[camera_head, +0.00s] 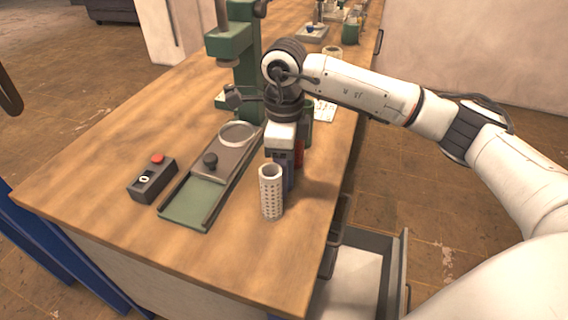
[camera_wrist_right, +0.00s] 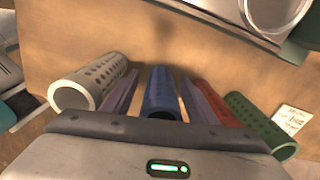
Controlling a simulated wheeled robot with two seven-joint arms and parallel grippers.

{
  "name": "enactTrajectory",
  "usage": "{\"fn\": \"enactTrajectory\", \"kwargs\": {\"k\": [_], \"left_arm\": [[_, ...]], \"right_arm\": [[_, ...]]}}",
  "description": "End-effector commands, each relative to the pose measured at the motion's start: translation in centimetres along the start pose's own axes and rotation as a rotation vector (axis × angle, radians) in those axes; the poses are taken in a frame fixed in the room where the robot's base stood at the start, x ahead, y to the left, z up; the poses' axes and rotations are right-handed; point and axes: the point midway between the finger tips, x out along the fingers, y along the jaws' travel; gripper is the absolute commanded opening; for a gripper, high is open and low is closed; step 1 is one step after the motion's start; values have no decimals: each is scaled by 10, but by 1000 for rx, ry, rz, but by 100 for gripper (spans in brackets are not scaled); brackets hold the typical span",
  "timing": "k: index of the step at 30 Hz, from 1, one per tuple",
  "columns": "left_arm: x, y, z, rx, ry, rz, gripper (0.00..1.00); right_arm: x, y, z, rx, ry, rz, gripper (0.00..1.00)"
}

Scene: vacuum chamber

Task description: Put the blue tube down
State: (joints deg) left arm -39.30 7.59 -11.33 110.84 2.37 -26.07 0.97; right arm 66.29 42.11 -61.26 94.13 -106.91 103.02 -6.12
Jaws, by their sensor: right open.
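The blue tube (camera_head: 289,180) stands upright on the wooden bench behind the white perforated tube (camera_head: 271,196), mostly hidden by that tube and my gripper. In the right wrist view the blue tube (camera_wrist_right: 160,92) sits between the two fingers of my right gripper (camera_wrist_right: 158,78), with a narrow gap on each side. My right gripper (camera_head: 284,158) points down and is open around it. Its foot appears to rest on the bench, level with the tubes beside it. My left gripper is not in view.
The white tube (camera_wrist_right: 88,82) stands on one side, the red tube (camera_wrist_right: 214,100) and green tube (camera_wrist_right: 258,122) on the other, all close. A green-grey tray (camera_head: 188,202), a button box (camera_head: 152,180) and a green press (camera_head: 236,60) are on the bench. The front left is clear.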

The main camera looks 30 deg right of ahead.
Motion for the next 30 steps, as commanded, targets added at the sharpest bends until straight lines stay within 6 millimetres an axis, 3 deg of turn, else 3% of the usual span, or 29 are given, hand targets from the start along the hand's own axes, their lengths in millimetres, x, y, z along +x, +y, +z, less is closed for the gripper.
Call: {"fn": "enactTrajectory", "kwargs": {"k": [2,9,11,20,30], "left_arm": [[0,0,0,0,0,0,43],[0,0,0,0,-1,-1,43],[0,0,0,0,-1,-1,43],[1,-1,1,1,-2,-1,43],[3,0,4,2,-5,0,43]], "right_arm": [[0,0,0,1,0,0,49],[0,0,0,1,0,0,9],[-1,0,0,1,0,0,6],[-12,-1,1,1,-4,-3,5],[-78,-1,1,1,-4,-3,5]]}}
